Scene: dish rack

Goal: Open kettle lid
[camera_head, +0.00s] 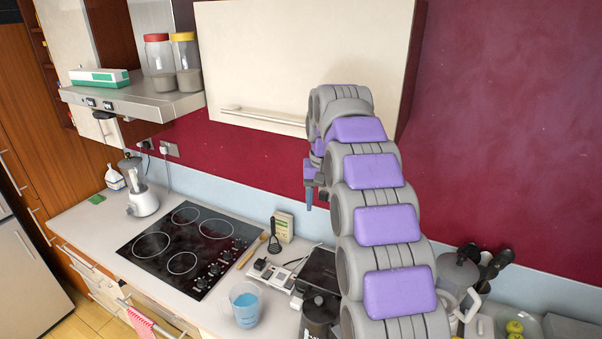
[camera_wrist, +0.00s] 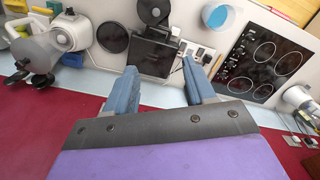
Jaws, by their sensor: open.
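I cannot make out the lid clearly. My gripper (camera_head: 309,196) is open and empty, raised above the counter near the wall cupboard.
A black canister (camera_head: 318,308), a blue cup (camera_head: 245,305) and a black hob (camera_head: 190,245) are on the counter. A wall cupboard (camera_head: 300,50) hangs beside my arm; the red wall (camera_head: 520,140) is behind.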

